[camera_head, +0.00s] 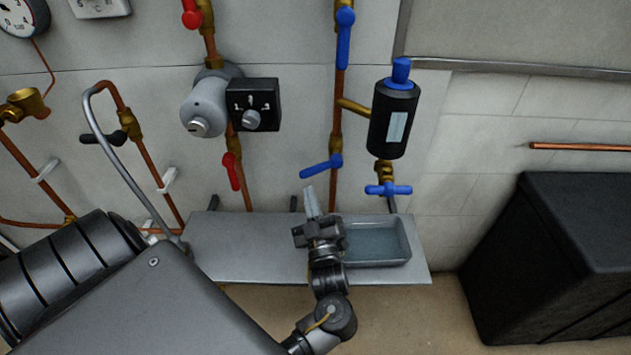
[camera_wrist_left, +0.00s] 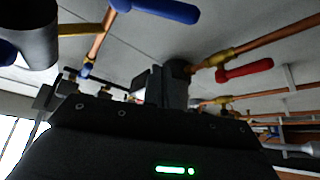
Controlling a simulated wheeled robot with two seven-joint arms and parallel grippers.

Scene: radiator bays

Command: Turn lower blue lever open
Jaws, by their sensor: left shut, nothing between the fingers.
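The lower blue lever (camera_head: 321,166) sits on the copper pipe in the middle of the head view. Its handle points left and slightly down, across the pipe. It also shows at the top edge of the left wrist view (camera_wrist_left: 160,10). The upper blue lever (camera_head: 344,40) hangs down along the same pipe. My left gripper (camera_head: 311,195) points up just below the lower lever's handle tip, with a small gap apparent. Its fingers are shut and empty. My right gripper is out of view.
A blue tee handle (camera_head: 388,189) and a black filter housing (camera_head: 393,120) are to the right. A red lever (camera_head: 232,172) hangs to the left. A shelf (camera_head: 240,250) with a grey tray (camera_head: 405,240) lies below. A black box (camera_head: 560,260) stands at far right.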

